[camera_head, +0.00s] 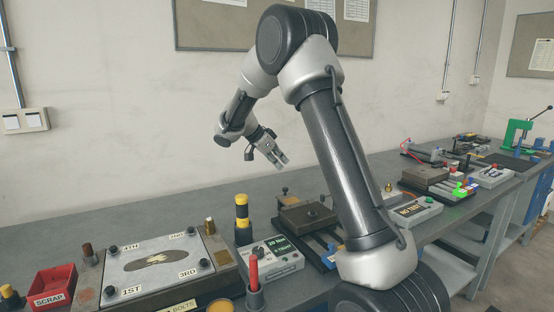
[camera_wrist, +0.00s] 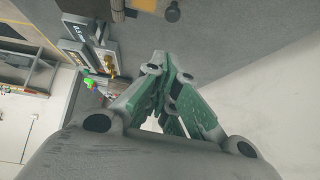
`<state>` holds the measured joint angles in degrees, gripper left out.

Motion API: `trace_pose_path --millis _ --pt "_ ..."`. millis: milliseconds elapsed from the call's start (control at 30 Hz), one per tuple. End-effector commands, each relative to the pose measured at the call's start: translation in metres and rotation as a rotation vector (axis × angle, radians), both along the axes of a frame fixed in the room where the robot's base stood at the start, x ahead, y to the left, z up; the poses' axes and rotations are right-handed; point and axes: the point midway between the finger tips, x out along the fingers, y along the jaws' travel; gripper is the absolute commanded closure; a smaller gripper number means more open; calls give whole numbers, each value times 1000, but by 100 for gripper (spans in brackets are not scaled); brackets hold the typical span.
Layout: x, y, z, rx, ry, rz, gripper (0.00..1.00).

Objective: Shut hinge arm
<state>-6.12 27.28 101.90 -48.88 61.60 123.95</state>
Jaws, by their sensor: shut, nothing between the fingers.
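My gripper (camera_head: 282,163) is shut and empty. It hangs in the air over the back part of the bench, in front of the wall, touching nothing. In the wrist view its green fingers (camera_wrist: 178,125) are close together with nothing seen between them. I cannot make out for certain which part is the hinge arm. A brown block fixture (camera_head: 308,216) with a knob on top sits on blue rails below and right of my gripper. A second brown fixture (camera_head: 425,176) stands farther right. My arm crosses in front of the bench and hides part of it between these fixtures.
A plate fixture with numbered corners (camera_head: 130,268), a red scrap bin (camera_head: 52,285), a black-and-yellow post (camera_head: 242,215) and a grey tester box (camera_head: 275,257) stand at the left and front. A green press (camera_head: 518,130) is far right. The bench's back strip is clear.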

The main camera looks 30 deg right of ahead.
Motion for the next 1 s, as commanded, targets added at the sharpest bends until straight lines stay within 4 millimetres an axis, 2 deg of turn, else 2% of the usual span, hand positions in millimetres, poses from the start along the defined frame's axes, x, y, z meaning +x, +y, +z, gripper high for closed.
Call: trace_pose_path --millis 233,433,600,1000 --pt "3 -35 -40 1 1 -3 100" --pt "6 -31 -68 1 0 -1 100" --pt "6 -30 -76 2 -2 -2 100" --pt "8 -30 -82 2 -1 -3 100"
